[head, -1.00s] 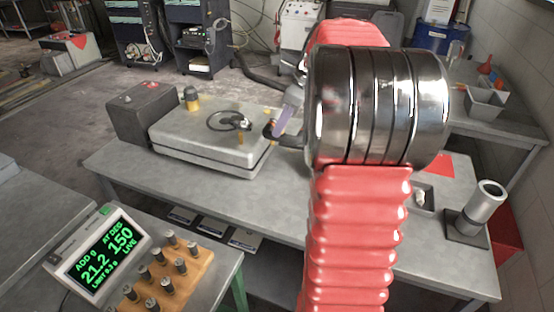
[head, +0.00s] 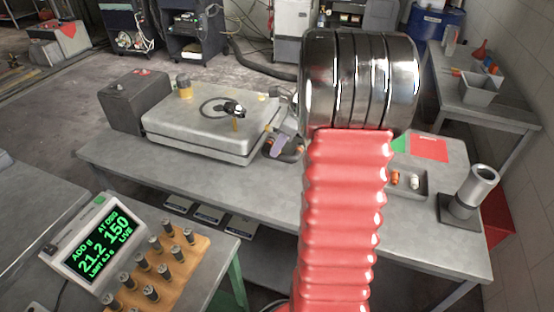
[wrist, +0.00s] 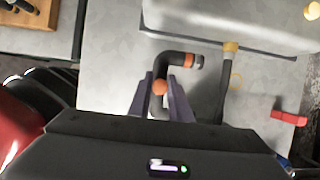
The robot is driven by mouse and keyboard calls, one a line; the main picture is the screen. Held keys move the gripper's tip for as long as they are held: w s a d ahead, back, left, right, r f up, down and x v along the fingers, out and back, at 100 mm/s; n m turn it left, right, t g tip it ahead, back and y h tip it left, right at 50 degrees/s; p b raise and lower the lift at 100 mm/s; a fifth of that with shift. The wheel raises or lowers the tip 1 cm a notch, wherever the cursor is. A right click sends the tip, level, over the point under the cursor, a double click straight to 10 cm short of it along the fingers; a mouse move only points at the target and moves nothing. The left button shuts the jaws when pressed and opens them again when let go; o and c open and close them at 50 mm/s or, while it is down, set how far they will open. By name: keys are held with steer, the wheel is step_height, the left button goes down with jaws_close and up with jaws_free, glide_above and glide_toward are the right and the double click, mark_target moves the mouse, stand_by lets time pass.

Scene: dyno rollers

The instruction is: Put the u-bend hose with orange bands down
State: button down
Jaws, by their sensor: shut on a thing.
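The u-bend hose (head: 272,148) is dark, with orange bands. In the head view it is low beside the right end of the grey metal case (head: 195,138), close over the bench top (head: 225,186). My gripper (head: 285,139) is shut on it, with the arm partly in front. In the wrist view the hose (wrist: 174,58) bends between the two purple fingers of my gripper (wrist: 161,80), with one orange band at its right end and an orange spot between the fingers. I cannot tell whether the hose touches the bench.
A black pipe with a yellow end (wrist: 229,75) and a red piece (wrist: 288,118) lie right of the hose in the wrist view. A small tray (head: 408,183) and a grey cup (head: 484,179) stand right of my arm. The bench's front strip is clear.

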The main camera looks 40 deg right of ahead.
mark_target(281, 154)
steer(key=shift+f, duration=0.75)
steer(key=shift+f, duration=1.9)
steer(key=c, duration=1.6)
jaws_free()
steer(key=shift+f, duration=0.1)
steer(key=shift+c, duration=0.2)
steer(key=v, duration=1.2)
